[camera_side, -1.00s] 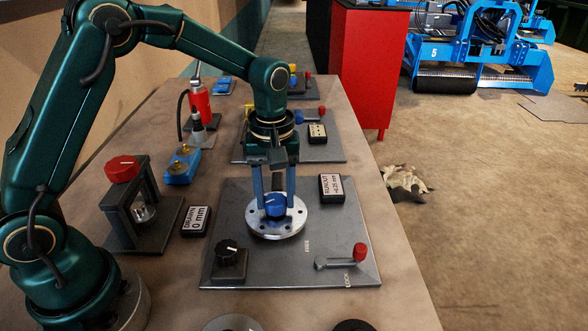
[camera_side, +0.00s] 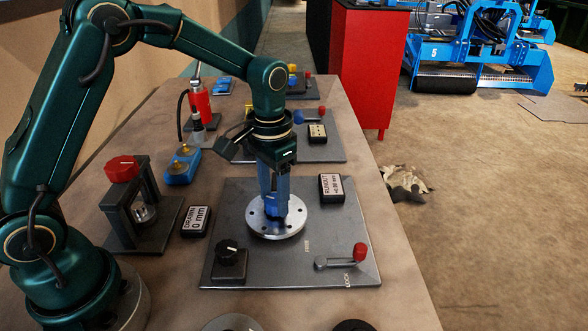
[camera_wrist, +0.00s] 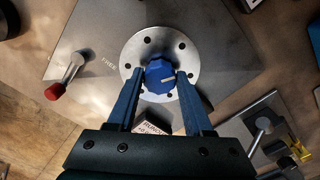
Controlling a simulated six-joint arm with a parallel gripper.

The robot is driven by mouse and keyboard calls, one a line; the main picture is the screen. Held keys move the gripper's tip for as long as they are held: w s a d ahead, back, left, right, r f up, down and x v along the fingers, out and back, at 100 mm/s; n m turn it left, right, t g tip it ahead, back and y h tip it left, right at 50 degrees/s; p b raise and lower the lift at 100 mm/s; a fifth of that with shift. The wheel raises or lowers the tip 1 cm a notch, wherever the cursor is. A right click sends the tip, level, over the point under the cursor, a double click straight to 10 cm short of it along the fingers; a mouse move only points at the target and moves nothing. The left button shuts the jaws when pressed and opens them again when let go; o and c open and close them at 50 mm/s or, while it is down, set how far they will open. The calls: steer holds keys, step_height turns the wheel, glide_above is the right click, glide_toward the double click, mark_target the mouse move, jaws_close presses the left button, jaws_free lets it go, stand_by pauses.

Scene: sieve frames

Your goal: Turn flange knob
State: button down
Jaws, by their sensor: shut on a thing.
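The blue flange knob (camera_wrist: 160,77) sits at the centre of the round silver flange (camera_wrist: 188,52), which has several holes. In the side view the flange (camera_side: 290,222) lies on a grey plate, and the knob is mostly hidden behind my fingers. My gripper (camera_side: 275,208) points down from above. In the wrist view its two blue fingers (camera_wrist: 158,82) stand on either side of the knob, shut on it. A pale mark shows on the knob's face. The runout display (camera_side: 331,187) stands at the plate's far right corner; its digits are too small to read surely.
On the grey plate (camera_side: 335,225) are a black knob (camera_side: 228,250) at front left and a red-tipped lever (camera_side: 360,252) at front right, by the word LOCK. A red-topped press (camera_side: 122,172) and a "DRAWN 0 mm" display (camera_side: 195,220) stand left. The table continues rearward with other fixtures.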

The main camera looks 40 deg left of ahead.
mark_target(274, 199)
steer(key=m, duration=0.6)
steer(key=shift+m, duration=0.4)
stand_by(0.3)
steer(key=shift+c, duration=1.5)
jaws_free()
steer(key=shift+r, duration=2.65)
